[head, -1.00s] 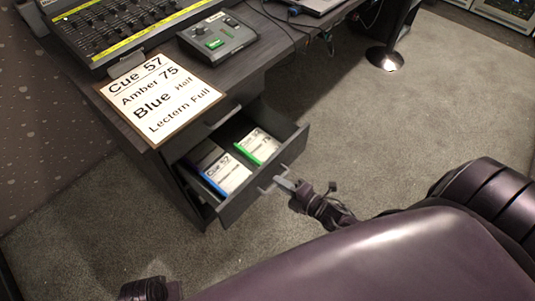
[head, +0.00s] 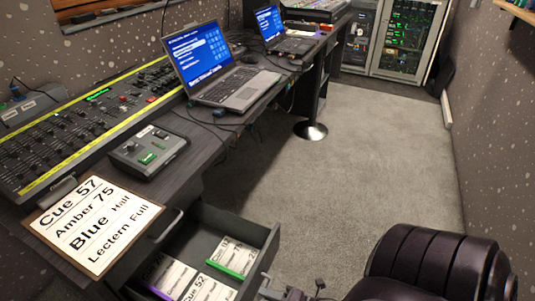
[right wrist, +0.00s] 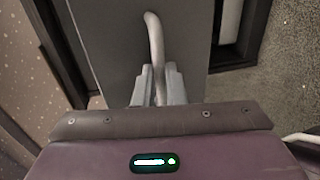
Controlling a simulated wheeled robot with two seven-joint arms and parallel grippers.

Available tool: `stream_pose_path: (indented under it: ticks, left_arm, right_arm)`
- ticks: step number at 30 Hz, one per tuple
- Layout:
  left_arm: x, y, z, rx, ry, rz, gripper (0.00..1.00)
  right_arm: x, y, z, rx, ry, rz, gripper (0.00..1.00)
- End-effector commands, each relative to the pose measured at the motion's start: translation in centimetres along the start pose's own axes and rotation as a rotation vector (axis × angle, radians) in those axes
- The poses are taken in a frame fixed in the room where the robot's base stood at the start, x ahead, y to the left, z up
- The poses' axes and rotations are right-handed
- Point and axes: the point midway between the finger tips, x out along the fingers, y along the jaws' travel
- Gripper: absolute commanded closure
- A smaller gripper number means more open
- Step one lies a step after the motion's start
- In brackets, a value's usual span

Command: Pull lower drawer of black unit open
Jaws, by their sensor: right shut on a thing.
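The lower drawer (head: 262,240) of the black unit stands pulled out under the desk, with several labelled cards inside. Its pale bar handle (right wrist: 154,45) shows in the right wrist view against the dark drawer front (right wrist: 105,45). My right gripper (right wrist: 158,88) is shut on this handle, one finger on each side of the bar. In the head view the right gripper (head: 283,293) is at the bottom edge, at the drawer's front, and partly cut off. My left gripper is not in view.
The desk carries a fader console (head: 85,125), a small control box (head: 148,152) and laptops (head: 222,75). Open carpet (head: 365,150) lies to the right.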

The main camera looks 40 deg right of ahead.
Motion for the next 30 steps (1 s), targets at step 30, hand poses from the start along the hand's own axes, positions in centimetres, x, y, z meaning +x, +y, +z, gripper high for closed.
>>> stream_pose_path:
  ticks: [30]
  left_arm:
    - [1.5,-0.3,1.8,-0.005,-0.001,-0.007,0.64]
  right_arm:
    - [-7.2,0.0,0.0,0.000,-0.001,-0.002,0.68]
